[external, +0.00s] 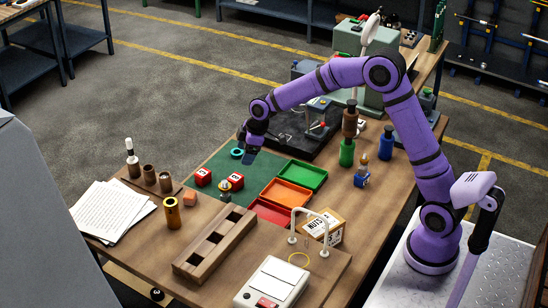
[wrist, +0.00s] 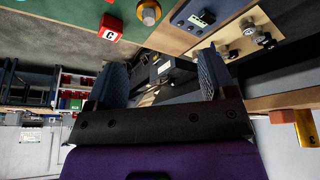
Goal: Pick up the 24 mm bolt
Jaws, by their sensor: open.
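My gripper (external: 250,157) is open and empty above the back part of the green mat (external: 216,163), near a teal ring (external: 237,153). In the wrist view its two blue fingers (wrist: 164,75) stand wide apart with nothing between them. I cannot tell for sure which thing is the 24 mm bolt; no 24 mm marking is readable. A red block marked C (wrist: 110,28) shows at the wrist view's top.
Green, orange and red trays (external: 324,178) lie right of the mat. A slotted wooden block (external: 214,244), a brass cylinder (external: 172,212) and a white box (external: 272,283) stand at the front. Brown and green bottles (external: 346,153) and a dark machine plate (external: 290,140) stand behind.

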